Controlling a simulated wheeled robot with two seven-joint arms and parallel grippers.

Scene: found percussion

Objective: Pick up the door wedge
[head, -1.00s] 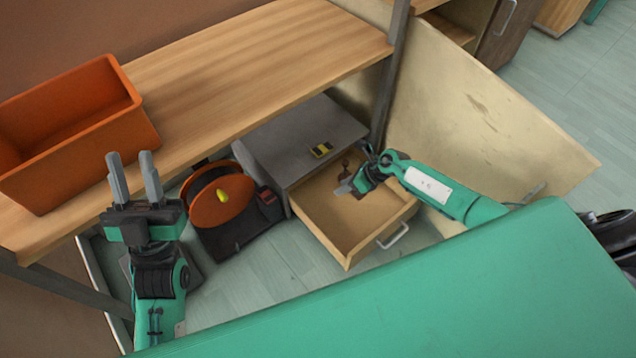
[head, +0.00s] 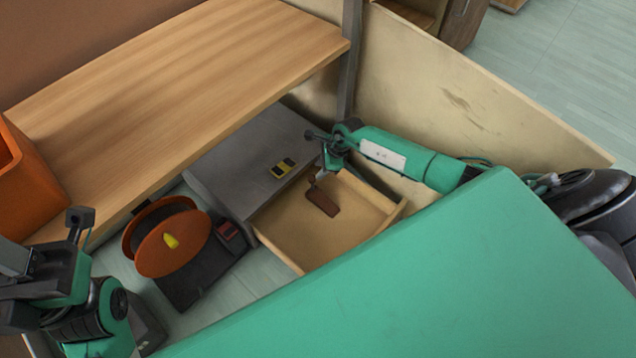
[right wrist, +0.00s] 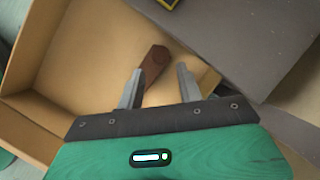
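The door wedge looks to be the dark reddish-brown piece (head: 322,202) lying in the open wooden drawer (head: 284,226). In the right wrist view the brown piece (right wrist: 154,64) lies just beyond my fingertips, its near end roughly between them. My right gripper (head: 322,172) is over the drawer's back part, by the grey cabinet's edge. In the right wrist view its two fingers (right wrist: 158,80) are apart with nothing held between them. My left gripper (head: 18,262) is at the far left edge, partly cut off, and its fingers do not show clearly.
A grey cabinet top (head: 240,160) with a yellow and black item (head: 283,168) adjoins the drawer. An orange reel (head: 172,244) stands left of it. A wooden shelf (head: 190,70) overhangs behind, with an orange bin (head: 28,195). A beige panel (head: 450,90) stands behind my right arm.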

